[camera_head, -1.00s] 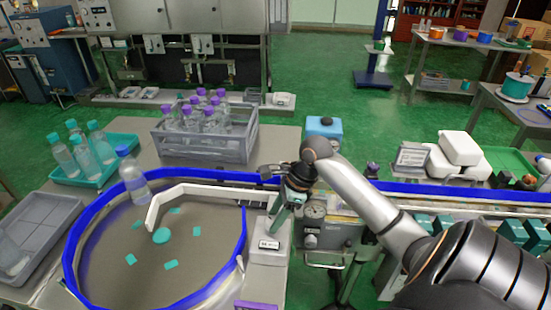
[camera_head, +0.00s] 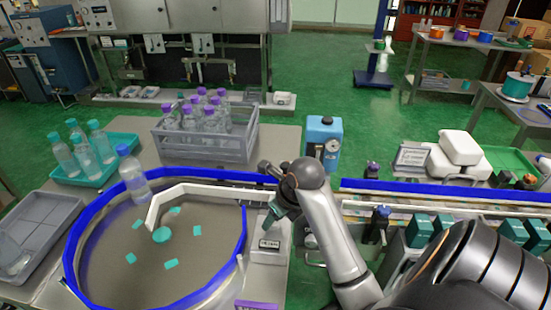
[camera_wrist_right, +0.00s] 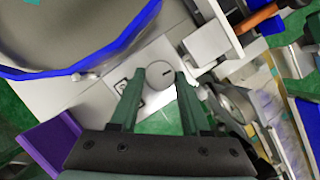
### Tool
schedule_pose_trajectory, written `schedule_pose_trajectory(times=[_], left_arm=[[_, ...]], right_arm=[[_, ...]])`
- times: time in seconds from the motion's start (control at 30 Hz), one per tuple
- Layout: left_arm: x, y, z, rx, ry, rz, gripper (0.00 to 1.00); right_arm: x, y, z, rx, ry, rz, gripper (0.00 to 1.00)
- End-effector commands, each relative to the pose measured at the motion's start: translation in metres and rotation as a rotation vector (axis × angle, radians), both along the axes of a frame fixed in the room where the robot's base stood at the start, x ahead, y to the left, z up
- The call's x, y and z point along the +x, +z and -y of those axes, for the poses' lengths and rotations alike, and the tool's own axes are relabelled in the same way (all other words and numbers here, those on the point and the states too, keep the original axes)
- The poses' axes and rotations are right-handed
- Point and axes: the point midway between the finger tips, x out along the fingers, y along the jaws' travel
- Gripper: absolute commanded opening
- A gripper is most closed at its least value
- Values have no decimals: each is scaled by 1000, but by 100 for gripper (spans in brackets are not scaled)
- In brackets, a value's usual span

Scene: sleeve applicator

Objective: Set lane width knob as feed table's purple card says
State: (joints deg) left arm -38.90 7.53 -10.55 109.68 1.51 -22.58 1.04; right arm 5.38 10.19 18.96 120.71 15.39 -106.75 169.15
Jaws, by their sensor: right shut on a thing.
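The lane width knob (camera_wrist_right: 160,73) is a grey disc with a short dark mark, on a white block beside the round feed table (camera_head: 85,250). My right gripper (camera_wrist_right: 157,83) has its two green fingers on either side of the knob and is shut on it. In the head view my right gripper (camera_head: 272,222) is over the white labelled block (camera_head: 268,253), and the knob is hidden there. The purple card (camera_head: 255,306) is cut off at the bottom edge and its writing cannot be read. It also shows in the right wrist view (camera_wrist_right: 42,148). My left gripper is out of view.
A blue device (camera_head: 323,140) and the blue-edged conveyor (camera_head: 440,190) are near my right arm.

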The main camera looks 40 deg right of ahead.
Motion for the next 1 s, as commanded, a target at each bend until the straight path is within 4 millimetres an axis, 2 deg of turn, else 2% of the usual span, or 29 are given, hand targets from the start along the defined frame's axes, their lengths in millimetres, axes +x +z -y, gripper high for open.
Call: schedule_pose_trajectory(times=[0.3,0.83,0.87,1.0], left_arm=[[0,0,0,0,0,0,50],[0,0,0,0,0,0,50],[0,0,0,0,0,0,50],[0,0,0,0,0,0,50]], right_arm=[[0,-1,-3,5,-115,-4,0],[0,-1,-3,3,-136,-5,0],[0,-2,-3,3,-136,-5,49],[0,-1,-2,2,-137,-4,64]])
